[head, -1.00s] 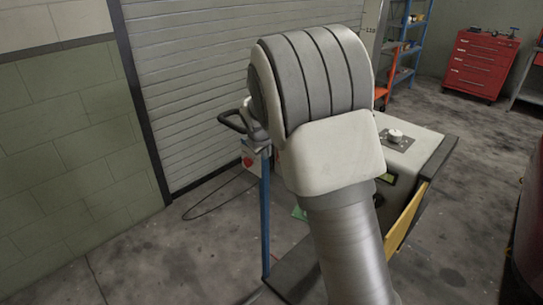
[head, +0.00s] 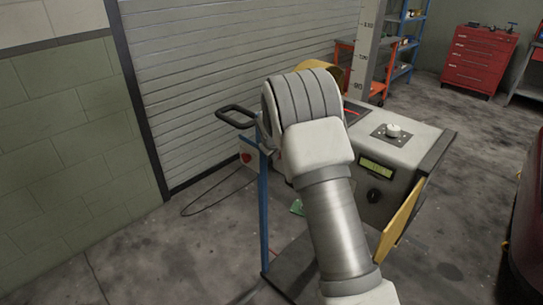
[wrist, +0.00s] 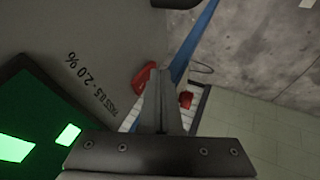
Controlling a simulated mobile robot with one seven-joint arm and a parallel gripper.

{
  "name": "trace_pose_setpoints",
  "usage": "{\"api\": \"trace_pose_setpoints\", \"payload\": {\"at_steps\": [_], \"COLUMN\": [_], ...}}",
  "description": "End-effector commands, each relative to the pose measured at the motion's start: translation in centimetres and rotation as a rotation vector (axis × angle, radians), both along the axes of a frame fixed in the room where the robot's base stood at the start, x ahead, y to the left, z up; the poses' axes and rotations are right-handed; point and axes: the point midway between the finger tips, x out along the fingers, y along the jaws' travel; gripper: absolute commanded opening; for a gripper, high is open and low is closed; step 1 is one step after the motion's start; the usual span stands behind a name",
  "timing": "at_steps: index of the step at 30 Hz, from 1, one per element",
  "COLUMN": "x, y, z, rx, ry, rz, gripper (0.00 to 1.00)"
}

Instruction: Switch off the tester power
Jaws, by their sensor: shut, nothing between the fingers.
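The tester is a grey cabinet (head: 408,155) with a lit yellow-green display (head: 377,168), a dark round knob (head: 374,196) on its front and a pale knob (head: 393,131) on top. In the wrist view my gripper (wrist: 163,74) is shut and empty, its fingers pointing along a grey panel (wrist: 75,45) printed "PASS 0.5 - 2.0 %". A red part (wrist: 143,79) shows just left of the fingertips; I cannot tell whether they touch, or whether it is the power switch. A second red part (wrist: 186,99) lies right of the fingers. In the head view my arm hides the gripper.
A blue post (head: 264,215) and black handle (head: 235,117) stand left of my arm. A box with a red button (head: 246,157) is behind the post. A yellow panel (head: 400,213) is at the cabinet's right side. A green-lit screen (wrist: 35,135) fills the wrist view's lower left.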

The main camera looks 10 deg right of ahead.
Motion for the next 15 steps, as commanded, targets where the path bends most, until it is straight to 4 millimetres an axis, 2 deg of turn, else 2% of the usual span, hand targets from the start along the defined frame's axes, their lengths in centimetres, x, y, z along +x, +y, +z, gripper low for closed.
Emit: {"api": "trace_pose_setpoints", "payload": {"at_steps": [15], "x": [0.24], "y": [-0.17], "z": [-0.52], "rx": [-0.046], "ry": [-0.033], "rz": [0.002], "gripper": [0.00]}}
